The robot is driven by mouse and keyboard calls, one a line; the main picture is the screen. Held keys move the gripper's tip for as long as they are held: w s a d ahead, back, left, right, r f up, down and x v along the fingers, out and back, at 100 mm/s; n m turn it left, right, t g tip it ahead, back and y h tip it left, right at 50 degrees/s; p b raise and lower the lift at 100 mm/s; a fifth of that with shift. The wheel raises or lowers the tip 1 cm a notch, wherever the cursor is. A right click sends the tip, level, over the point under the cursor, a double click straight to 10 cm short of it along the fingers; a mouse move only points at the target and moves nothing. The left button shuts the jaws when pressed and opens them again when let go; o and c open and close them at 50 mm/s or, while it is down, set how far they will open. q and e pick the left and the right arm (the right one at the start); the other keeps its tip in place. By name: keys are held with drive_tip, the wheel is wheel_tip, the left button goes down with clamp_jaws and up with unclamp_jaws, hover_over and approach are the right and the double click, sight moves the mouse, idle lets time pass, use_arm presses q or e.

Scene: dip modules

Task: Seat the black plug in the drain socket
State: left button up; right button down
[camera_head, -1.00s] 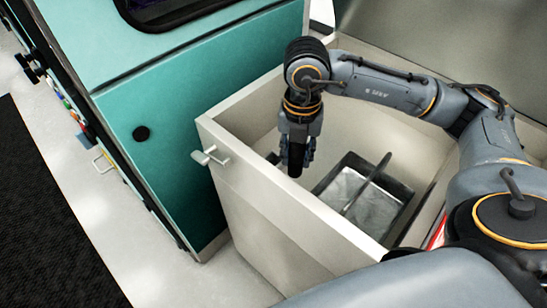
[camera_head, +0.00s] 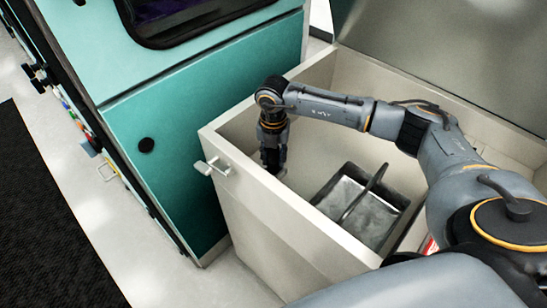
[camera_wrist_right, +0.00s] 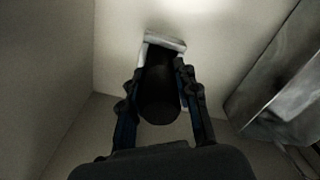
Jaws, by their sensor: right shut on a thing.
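The black plug (camera_wrist_right: 158,88) is a dark cylinder between the two fingers of my right gripper (camera_wrist_right: 160,85) in the right wrist view. The fingers are shut on its sides. A pale, squared fitting (camera_wrist_right: 165,41) on the wall lies just past the plug's far end; it looks like the drain socket. I cannot tell whether plug and fitting touch. In the head view my right gripper (camera_head: 272,160) points down inside the cream bin, close to its left wall, and the plug cannot be made out there. My left gripper is not in view.
The cream bin (camera_head: 265,210) has an outside lever handle (camera_head: 212,167) on its left side. A dark metal box (camera_head: 400,200) with an upright handle stands on the bin floor, right of my gripper. A teal cabinet (camera_head: 180,170) stands to the left.

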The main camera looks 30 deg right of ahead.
drive_tip(key=shift+f, duration=0.75)
drive_tip(key=c, duration=1)
unclamp_jaws()
drive_tip(key=shift+r, duration=0.1)
drive_tip(key=shift+r, duration=0.3)
wheel_tip(320, 180, up, 11)
drive_tip(key=shift+f+b, duration=0.2)
drive_tip(key=shift+b, duration=0.65)
drive_tip(key=shift+r, duration=0.45)
